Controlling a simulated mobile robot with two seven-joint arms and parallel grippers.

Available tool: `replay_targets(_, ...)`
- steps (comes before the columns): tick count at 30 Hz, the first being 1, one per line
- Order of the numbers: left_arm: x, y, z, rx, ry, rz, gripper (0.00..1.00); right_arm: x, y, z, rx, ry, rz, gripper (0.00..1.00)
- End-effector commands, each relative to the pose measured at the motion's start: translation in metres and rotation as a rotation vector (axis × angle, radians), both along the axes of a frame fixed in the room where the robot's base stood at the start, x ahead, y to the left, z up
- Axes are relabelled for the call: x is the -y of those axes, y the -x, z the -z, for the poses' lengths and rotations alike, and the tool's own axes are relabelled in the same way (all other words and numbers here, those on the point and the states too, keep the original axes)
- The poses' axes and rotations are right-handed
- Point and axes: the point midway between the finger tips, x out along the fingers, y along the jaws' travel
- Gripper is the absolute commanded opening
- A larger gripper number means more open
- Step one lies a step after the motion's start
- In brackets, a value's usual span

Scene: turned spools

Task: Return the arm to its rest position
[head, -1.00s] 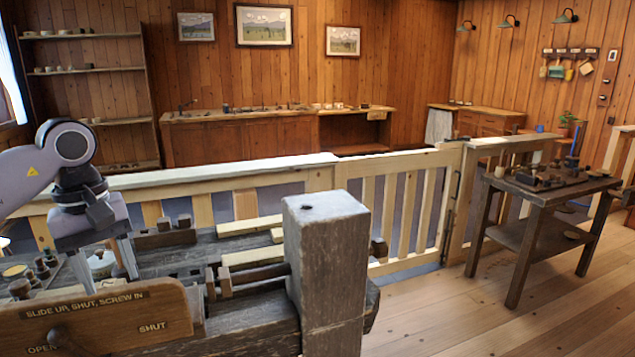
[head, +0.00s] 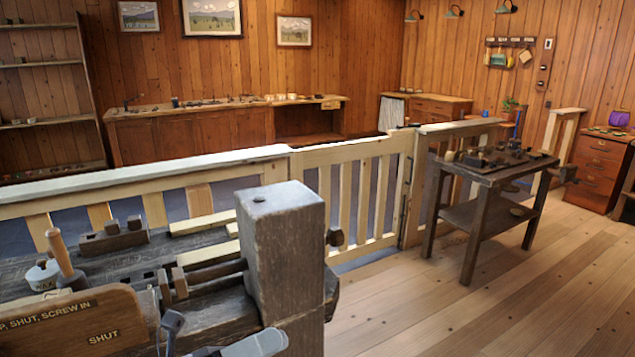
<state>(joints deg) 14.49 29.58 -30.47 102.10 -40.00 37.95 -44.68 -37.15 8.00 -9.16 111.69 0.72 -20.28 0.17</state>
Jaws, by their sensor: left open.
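My left gripper (head: 172,322) shows only in part at the bottom edge, low in front of the workbench. It is open, and I see nothing in it. A grey part of my arm (head: 255,345) lies to its right, cut off by the frame. The lathe's thick grey wooden post (head: 285,250) stands just beyond and to the right. The wooden sign board (head: 70,325), with "SHUT, SCREW IN" on it, is to the gripper's left. My right gripper is not in view.
A wooden-handled tool (head: 62,255) and a small white pot (head: 42,275) stand on the bench at left. A wooden railing with a gate (head: 350,195) runs behind. A dark side table (head: 490,180) with small items stands at right. The floor (head: 430,310) at lower right is clear.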

Motion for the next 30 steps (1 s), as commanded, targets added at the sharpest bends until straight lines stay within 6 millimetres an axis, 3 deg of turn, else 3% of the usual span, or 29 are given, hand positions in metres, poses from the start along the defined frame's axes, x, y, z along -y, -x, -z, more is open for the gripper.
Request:
replay_targets(5, -0.027, -0.010, 0.042, -0.512, 0.328, -0.185, 0.52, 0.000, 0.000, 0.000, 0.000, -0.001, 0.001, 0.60)
replay_targets(11, -0.071, 0.001, 0.123, -1.077, 0.701, -0.405, 0.52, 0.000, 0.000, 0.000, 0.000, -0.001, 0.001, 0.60)
replay_targets(14, -0.092, 0.025, 0.173, -1.350, 0.893, -0.525, 0.52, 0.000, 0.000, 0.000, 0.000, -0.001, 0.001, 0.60)
replay_targets(18, -0.115, 0.072, 0.235, -1.671, 1.146, -0.689, 0.52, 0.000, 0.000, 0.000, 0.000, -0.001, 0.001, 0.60)
replay_targets(21, -0.124, 0.104, 0.265, -1.830, 1.285, -0.784, 0.52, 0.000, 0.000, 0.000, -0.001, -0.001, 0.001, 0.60)
replay_targets(25, -0.130, 0.131, 0.286, -1.942, 1.392, -0.859, 0.52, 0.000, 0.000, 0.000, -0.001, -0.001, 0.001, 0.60)
replay_targets(30, -0.131, 0.138, 0.291, -1.969, 1.419, -0.879, 0.52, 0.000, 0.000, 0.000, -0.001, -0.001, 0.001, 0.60)
